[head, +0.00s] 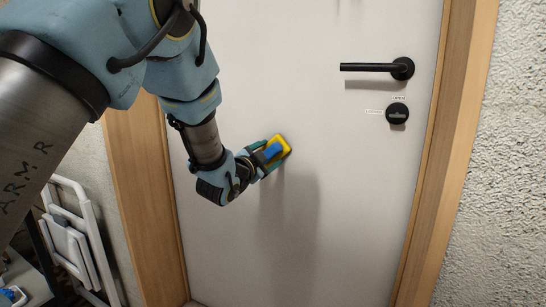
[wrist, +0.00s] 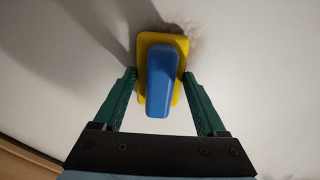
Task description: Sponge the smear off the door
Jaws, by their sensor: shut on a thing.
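The sponge, a yellow pad with a blue grip (head: 284,146), is against or very close to the white door (head: 330,200), left of its middle in the head view. My gripper (head: 266,152) is shut on it. In the wrist view the green fingers (wrist: 160,80) stand on either side of the sponge (wrist: 162,84). A faint brownish smear (wrist: 193,32) shows on the door just beyond the sponge's upper right edge. The sponge may hide part of it. I cannot make out the smear in the head view.
A black door handle (head: 378,68) and a round black lock (head: 397,113) sit at the door's right. A wooden frame (head: 440,170) borders the door. A white folded step stool (head: 80,240) leans at lower left. The door below the gripper is clear.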

